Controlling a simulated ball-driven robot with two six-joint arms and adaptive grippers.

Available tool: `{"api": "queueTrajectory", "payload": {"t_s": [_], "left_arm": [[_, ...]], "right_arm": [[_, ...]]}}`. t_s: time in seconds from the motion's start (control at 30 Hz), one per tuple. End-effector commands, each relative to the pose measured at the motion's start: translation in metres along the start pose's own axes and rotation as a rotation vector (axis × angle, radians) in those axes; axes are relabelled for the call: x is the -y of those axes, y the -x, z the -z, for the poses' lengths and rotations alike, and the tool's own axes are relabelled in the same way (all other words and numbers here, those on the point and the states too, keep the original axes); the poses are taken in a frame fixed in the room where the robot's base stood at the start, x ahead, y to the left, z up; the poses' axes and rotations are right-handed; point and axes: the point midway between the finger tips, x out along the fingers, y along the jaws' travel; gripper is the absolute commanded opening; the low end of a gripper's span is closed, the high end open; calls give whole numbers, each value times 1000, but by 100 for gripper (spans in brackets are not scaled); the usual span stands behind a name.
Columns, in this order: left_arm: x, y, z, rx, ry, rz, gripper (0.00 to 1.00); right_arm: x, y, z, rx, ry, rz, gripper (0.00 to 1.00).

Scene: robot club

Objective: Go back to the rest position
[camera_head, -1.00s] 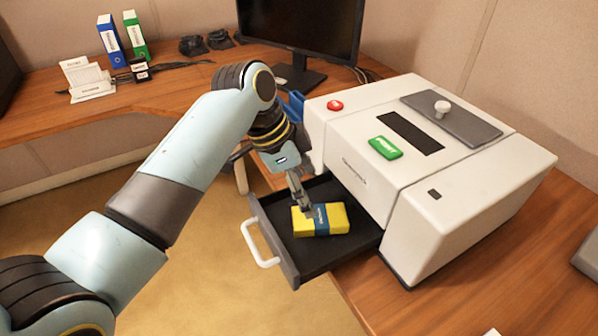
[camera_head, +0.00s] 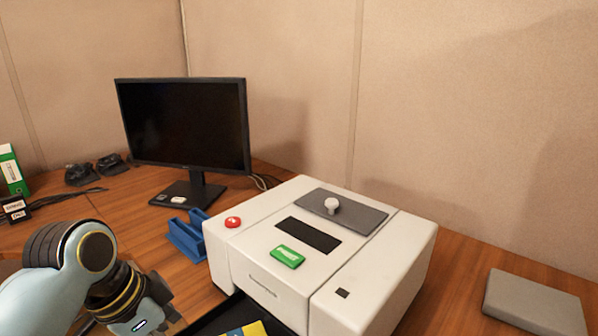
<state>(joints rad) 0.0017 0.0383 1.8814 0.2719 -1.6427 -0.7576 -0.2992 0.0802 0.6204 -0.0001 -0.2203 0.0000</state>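My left arm comes in at the lower left of the head view. The start of its gripper (camera_head: 170,318) shows at the bottom edge, and its fingertips are cut off, so its opening is hidden. The open dark drawer (camera_head: 218,314) of the white machine (camera_head: 335,290) shows only in part at the bottom. A corner of the yellow and blue pack (camera_head: 246,329) lies in it, right of my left gripper. My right gripper is not in view.
A flat grey box (camera_head: 535,303) lies at the right, with bare desk between.

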Motion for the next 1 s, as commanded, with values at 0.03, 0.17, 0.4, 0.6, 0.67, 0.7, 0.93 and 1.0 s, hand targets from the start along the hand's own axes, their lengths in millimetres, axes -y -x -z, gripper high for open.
{"api": "queueTrajectory", "payload": {"t_s": [0.03,0.17,0.4,0.6,0.67,0.7,0.93,1.0], "left_arm": [[-12,4,-25,25,77,31,81],[-32,23,-67,56,260,115,81],[-59,60,-115,69,492,229,81],[-76,88,-140,60,632,299,81],[-81,97,-146,56,670,319,81],[-82,97,-149,55,688,326,81],[-69,36,-163,77,691,315,81],[-67,16,-170,85,694,311,81]], "right_arm": [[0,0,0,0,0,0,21],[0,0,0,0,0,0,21],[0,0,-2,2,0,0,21],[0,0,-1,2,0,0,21],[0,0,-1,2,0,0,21],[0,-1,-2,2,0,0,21],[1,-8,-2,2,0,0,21],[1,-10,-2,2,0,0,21]]}}
